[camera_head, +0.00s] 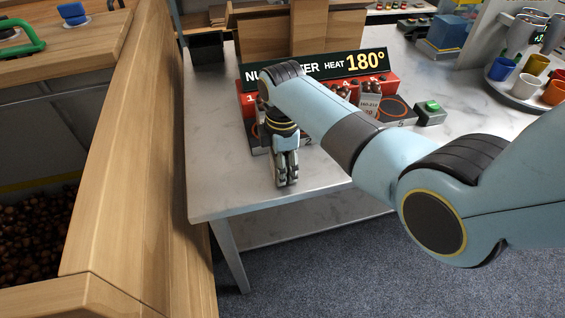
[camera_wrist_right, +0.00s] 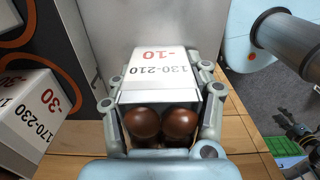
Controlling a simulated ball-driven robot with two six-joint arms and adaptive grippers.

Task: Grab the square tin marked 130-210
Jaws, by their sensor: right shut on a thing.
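The white square tin marked 130-210 (camera_wrist_right: 158,72) and -10 in red sits between the fingers of my right gripper in the right wrist view, with brown chestnuts (camera_wrist_right: 160,124) showing at its near end. My right gripper (camera_wrist_right: 165,90) is shut on this tin, with fingers along both sides. In the head view my right gripper (camera_head: 287,180) points down over the front left of the marble table (camera_head: 225,190); there I cannot make out the tin in it.
Another white tin, marked 170-230 (camera_wrist_right: 35,110) and -30, stands close by. A red stand (camera_head: 383,84) with a 180° sign (camera_head: 320,66) lies behind my arm. A green button (camera_head: 431,107) and cups (camera_head: 503,68) are at the right. A wooden bin wall (camera_head: 130,150) borders the left.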

